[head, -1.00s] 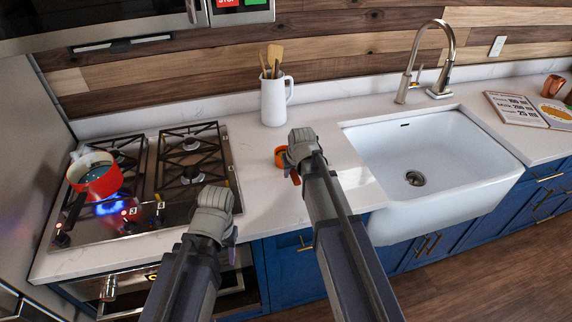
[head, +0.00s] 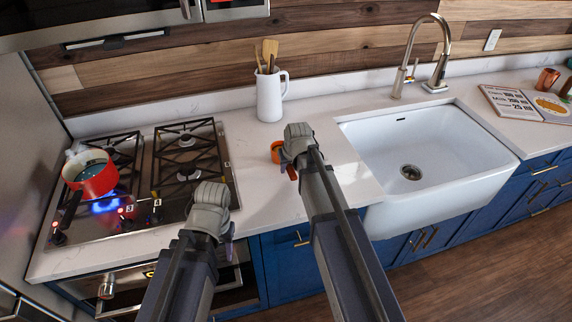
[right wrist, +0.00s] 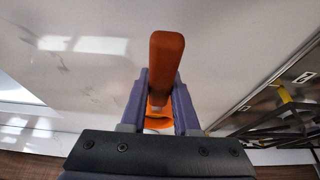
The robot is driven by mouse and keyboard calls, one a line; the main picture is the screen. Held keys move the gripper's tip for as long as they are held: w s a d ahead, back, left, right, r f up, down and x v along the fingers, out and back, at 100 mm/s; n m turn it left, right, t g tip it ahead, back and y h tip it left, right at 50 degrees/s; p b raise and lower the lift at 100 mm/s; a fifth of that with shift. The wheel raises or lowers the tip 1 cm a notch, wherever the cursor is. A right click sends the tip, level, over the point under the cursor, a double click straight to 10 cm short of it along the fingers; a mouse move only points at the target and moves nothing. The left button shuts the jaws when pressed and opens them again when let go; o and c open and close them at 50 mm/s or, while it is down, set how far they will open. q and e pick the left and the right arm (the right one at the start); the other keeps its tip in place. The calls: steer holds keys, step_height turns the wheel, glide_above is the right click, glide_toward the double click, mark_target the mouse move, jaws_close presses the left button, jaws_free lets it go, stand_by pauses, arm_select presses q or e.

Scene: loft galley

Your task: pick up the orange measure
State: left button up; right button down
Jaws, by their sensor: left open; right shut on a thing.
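The orange measure (head: 277,152) is at my right gripper (head: 293,162), above or on the white counter between the stove and the sink; the arm partly hides it in the head view. In the right wrist view its orange handle (right wrist: 166,58) stands between the two fingers of my right gripper (right wrist: 160,100), which are shut on it. Part of its cup shows below the handle. I cannot tell whether it touches the counter. My left gripper (head: 228,232) is open and empty, over the counter's front edge beside the stove.
A red pot (head: 93,176) sits on a lit blue flame on the gas stove (head: 150,205) at left. A white pitcher with wooden utensils (head: 270,98) stands at the back. A white sink (head: 430,140) is at right, with a recipe board (head: 520,103) beyond it.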

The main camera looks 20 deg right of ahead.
step_height(320, 180, up, 10)
steer(key=p, duration=0.9)
steer(key=shift+p, duration=0.4)
